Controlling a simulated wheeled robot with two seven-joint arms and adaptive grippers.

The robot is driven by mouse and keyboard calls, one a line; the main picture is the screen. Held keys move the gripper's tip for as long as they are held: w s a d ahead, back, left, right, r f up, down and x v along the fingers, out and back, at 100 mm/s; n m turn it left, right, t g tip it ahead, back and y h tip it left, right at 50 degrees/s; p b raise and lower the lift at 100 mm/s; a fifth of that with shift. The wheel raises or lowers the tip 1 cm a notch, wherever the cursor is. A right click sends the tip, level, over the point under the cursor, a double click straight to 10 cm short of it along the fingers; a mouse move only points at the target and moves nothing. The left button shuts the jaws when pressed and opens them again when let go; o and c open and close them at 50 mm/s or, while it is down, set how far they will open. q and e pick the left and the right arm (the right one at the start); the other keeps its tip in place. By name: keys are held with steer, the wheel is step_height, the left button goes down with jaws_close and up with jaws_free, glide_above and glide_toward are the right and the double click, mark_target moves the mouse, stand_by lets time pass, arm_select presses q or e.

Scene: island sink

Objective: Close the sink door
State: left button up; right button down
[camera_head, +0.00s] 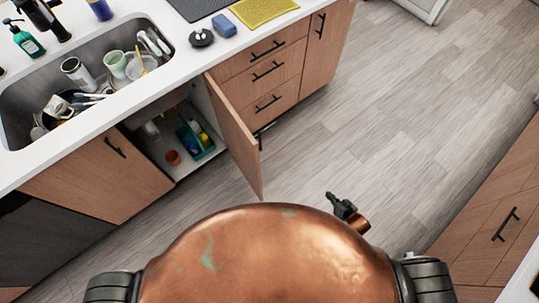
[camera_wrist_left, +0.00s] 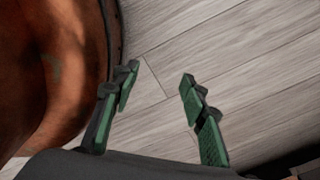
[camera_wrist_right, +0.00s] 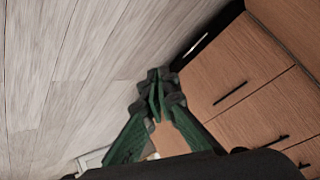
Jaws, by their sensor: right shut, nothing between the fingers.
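The sink door (camera_head: 235,135) is a wooden cabinet door under the sink, standing wide open and jutting out toward me. It has a dark handle near its free edge. The open cabinet (camera_head: 165,150) behind it shows a teal caddy (camera_head: 195,140) and an orange cup (camera_head: 173,157). My right gripper (camera_head: 340,205) is right of the door's lower free end, apart from it in the head view. In the right wrist view its fingers (camera_wrist_right: 157,88) are together and empty. My left gripper shows only in its wrist view (camera_wrist_left: 158,85), open and empty above the floor.
The sink (camera_head: 85,85) above holds cups and dishes. Drawers (camera_head: 265,75) with dark handles stand right of the open door. Another wooden cabinet (camera_head: 500,210) is at the right. The grey floor (camera_head: 370,110) between them is clear.

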steer(key=w+a+r+y+b, duration=0.1)
steer(key=w+a+r+y, duration=0.3)
steer(key=w+a+r, duration=0.45)
steer(key=w+a+r+y, duration=0.4)
steer(key=w+r+y, duration=0.1)
steer(key=r, duration=0.7)
steer(key=s+a+r+m+g+y+b, duration=0.1)
steer(key=s+a+r+g+y, duration=0.15)
steer(key=r, duration=0.35)
steer(key=s+a+r+m+g+y, duration=0.1)
steer(key=s+a+r+g+y, duration=0.1)
steer(key=s+a+r+y, duration=0.3)
arm_select(q)
step_height(320, 180, down, 3)
steer(key=shift+b, duration=0.4)
arm_select(e)
steer(key=w+a+r+h, duration=0.1)
steer(key=w+a+h, duration=0.1)
steer(key=a, duration=1)
steer(key=shift+w+r, duration=0.2)
arm_select(q)
steer(key=shift+s, duration=0.3)
arm_select(e)
steer(key=shift+h, duration=0.25)
